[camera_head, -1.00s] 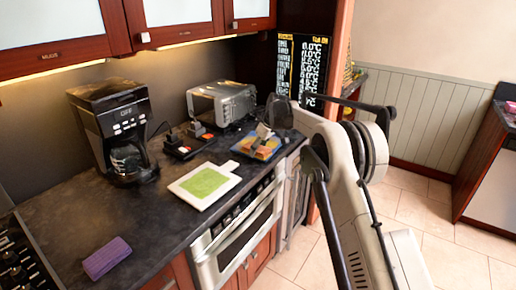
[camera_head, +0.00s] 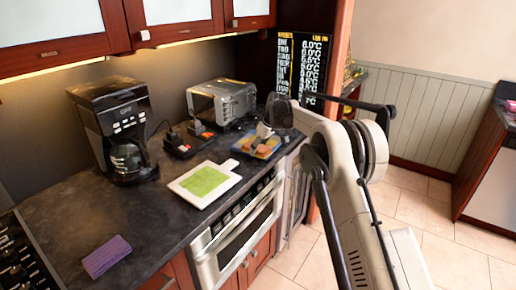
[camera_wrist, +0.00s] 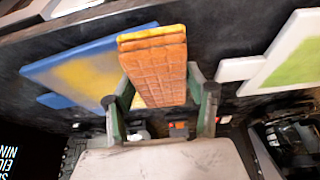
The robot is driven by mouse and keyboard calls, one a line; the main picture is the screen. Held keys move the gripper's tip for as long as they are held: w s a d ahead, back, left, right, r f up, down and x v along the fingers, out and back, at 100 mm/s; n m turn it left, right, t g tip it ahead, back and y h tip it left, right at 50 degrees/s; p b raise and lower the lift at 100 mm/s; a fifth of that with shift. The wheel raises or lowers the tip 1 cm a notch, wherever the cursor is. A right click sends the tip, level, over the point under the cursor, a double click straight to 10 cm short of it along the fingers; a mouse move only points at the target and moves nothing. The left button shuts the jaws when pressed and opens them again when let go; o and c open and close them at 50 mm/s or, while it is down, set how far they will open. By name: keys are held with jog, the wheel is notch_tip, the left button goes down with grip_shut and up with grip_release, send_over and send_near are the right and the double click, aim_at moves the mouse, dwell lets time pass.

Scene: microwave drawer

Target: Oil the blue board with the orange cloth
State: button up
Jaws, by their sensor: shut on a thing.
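The blue board (camera_wrist: 75,72) lies on the dark counter, with a yellow patch on its middle. In the head view it (camera_head: 268,155) is at the counter's far right end, partly covered by my gripper. My gripper (camera_wrist: 160,82) is shut on the orange cloth (camera_wrist: 155,65), a thick block with a grid pattern and a yellow edge. In the wrist view the cloth overlaps the right part of the board. In the head view the cloth (camera_head: 262,148) is low over the board. I cannot tell whether they touch.
A white board with a green face (camera_head: 205,182) lies to the left. Behind are a black tray with dark items (camera_head: 185,145), a toaster oven (camera_head: 222,103) and a coffee maker (camera_head: 118,130). A purple cloth (camera_head: 106,257) lies at the front left. The counter between is clear.

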jog(key=shift+f+b, duration=0.3)
jog(key=shift+f, duration=0.2)
dwell(0.4)
jog(key=shift+w, duration=0.1)
jog(key=shift+w+d+p, duration=0.2)
jog(key=shift+w+d, duration=0.15)
jog(key=shift+w, duration=0.3)
jog(key=shift+w+d+p, duration=0.15)
jog(key=shift+w+d, duration=0.25)
jog(key=shift+w, duration=0.25)
jog(key=shift+w+d+p, duration=0.2)
jog(key=shift+w+d, duration=0.15)
jog(key=shift+w, duration=0.3)
jog(key=shift+w+d+p, duration=0.2)
jog(key=shift+w+p, duration=0.25)
jog(key=shift+w, duration=0.05)
jog(key=shift+w+d+p, duration=0.2)
jog(key=shift+w+p, duration=0.2)
jog(key=shift+w, duration=0.1)
jog(key=shift+a, duration=0.1)
jog(key=shift+s+a, duration=0.2)
jog(key=shift+a, duration=0.65)
jog(key=shift+s+a, duration=0.2)
jog(key=shift+a, duration=0.65)
jog(key=shift+s+a+f+b, duration=0.1)
jog(key=shift+s+a+b, duration=0.4)
jog(key=shift+b, duration=0.7)
jog(key=shift+s+a+b, duration=0.1)
jog(key=shift+s+b, duration=0.35)
jog(key=shift+s, duration=0.15)
